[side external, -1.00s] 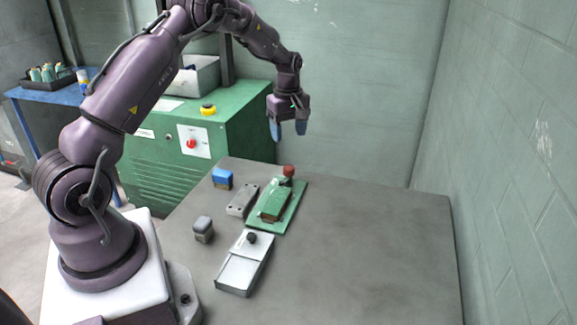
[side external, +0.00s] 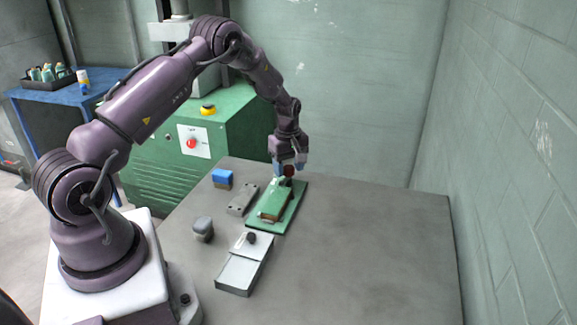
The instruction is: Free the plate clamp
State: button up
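The plate clamp is a green base plate (side external: 291,213) on the grey table, with a raised green block (side external: 275,199) with a brown edge on it. A red-brown knob (side external: 289,171) stands at the clamp's far end. My gripper (side external: 289,166) points down at the knob, its blue fingers apart on either side of it. The fingers look about as wide apart as before, and I cannot tell whether they touch the knob. They partly hide the knob and the clamp's far end.
A grey metal block (side external: 241,200) with holes lies just left of the clamp. The table's right side (side external: 380,240) is clear.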

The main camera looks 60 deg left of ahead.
jog(key=c, duration=0.7)
jog(key=shift+m, duration=0.4)
jog(key=m, duration=1.1)
jog(key=shift+w, duration=0.1)
jog(key=shift+d+m, duration=0.1)
jog(key=shift+m, duration=1.9)
